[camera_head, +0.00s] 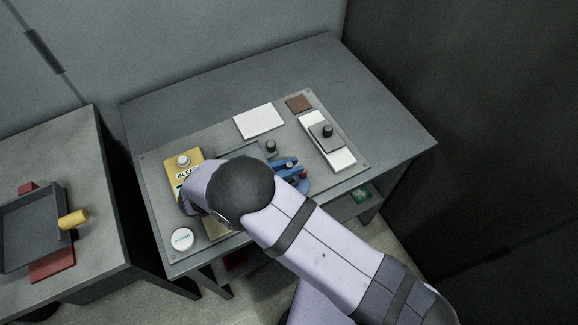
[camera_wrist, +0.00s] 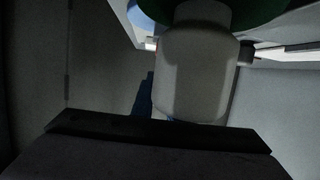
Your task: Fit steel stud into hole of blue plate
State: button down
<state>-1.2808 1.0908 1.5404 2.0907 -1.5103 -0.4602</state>
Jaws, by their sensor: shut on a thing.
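My gripper (camera_wrist: 160,140) shows in the wrist view as a dark bar across the bottom. It is shut on a pale grey cylinder (camera_wrist: 192,75), which looks like the steel stud. A green round part cuts across the cylinder's top. The contact itself is mostly hidden. In the head view my arm covers the gripper and the stud. A blue piece (camera_head: 285,164), which looks like the blue plate, lies on the grey panel just right of my wrist. A grey knob and a red one show at it. Its hole cannot be made out.
A yellow box (camera_head: 183,168) with a knob stands at the panel's left. A white block with a dark knob (camera_head: 327,131), a white card (camera_head: 259,121) and a brown square (camera_head: 299,103) lie at its right and back. A grey tray (camera_head: 32,232) is on the left table.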

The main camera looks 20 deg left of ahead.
jog(key=shift+f+b, duration=0.9)
jog(key=shift+f, duration=0.2)
dwell(1.1)
jog(key=c, duration=1.7)
grip_release()
jog(key=shift+f, duration=0.1)
jog(key=shift+o, duration=0.2)
jog(key=shift+s, duration=0.1)
